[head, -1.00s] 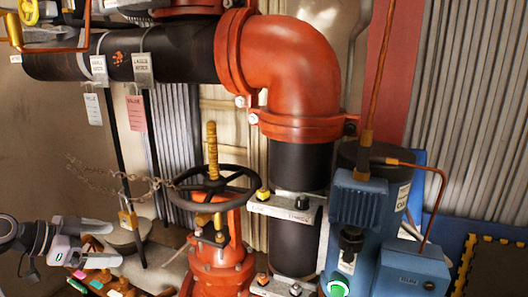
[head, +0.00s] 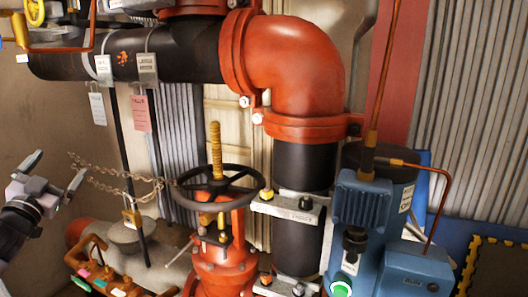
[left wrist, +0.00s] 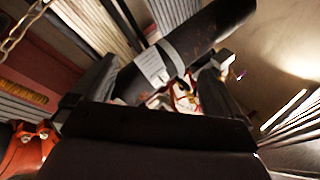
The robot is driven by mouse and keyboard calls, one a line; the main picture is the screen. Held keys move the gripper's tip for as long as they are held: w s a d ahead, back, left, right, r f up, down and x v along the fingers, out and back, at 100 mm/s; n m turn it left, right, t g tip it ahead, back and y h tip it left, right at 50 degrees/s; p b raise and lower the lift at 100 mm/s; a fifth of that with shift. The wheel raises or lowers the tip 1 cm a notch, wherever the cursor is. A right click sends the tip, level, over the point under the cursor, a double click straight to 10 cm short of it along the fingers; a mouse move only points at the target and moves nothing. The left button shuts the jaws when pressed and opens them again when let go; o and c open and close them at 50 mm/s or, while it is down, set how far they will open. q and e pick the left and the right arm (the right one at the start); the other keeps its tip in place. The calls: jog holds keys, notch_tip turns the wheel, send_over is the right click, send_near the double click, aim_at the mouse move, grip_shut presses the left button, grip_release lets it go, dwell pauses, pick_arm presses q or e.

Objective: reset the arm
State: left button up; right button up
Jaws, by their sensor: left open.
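My left gripper (head: 58,166) is at the left edge of the head view, in front of the tan wall and below the hanging tags. Its grey fingers are spread apart, with nothing between them, and point up and to the right. In the left wrist view its dark fingers (left wrist: 155,85) stand on both sides, well apart. A black pipe (left wrist: 200,40) with a grey band shows beyond them, and I see no contact with it. My right gripper is in neither view.
A red valve (head: 222,245) with a black handwheel (head: 215,188) stands at the centre. A chain (head: 115,180) with a padlock (head: 132,217) hangs left of it. A blue pump (head: 370,215) stands at the right.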

pick_arm(q)
jog(key=a+f+n+g+y, duration=0.2)
jog(key=a+f+g+y, duration=0.2)
jog(key=a+f+g, duration=0.15)
jog(key=s+d+f+g+h, duration=0.1)
jog(key=s+d+f+h, duration=0.1)
jog(key=s+d+f, duration=0.35)
jog(key=s+d+f+g+h, duration=0.1)
jog(key=s+d+f, duration=0.1)
jog(key=d+f, duration=0.7)
jog(key=s+d+f+h, duration=0.2)
jog(key=s+d+f, duration=0.25)
jog(key=f, duration=0.65)
jog(key=s+d+f+n+g+h, duration=0.1)
jog(key=s+d+f, duration=0.2)
jog(key=s+d, duration=0.3)
jog(key=s+d+f+g, duration=0.2)
jog(key=s+d+f, duration=0.15)
jog(key=s, duration=0.55)
jog(key=s+d+f+n+g+h, duration=0.1)
jog(key=s+d+f, duration=0.2)
jog(key=s+d, duration=0.3)
notch_tip(320, 180, up, 6)
jog(key=s+a+p, duration=0.1)
jog(key=p, duration=0.5)
jog(key=shift+s+a, duration=0.15)
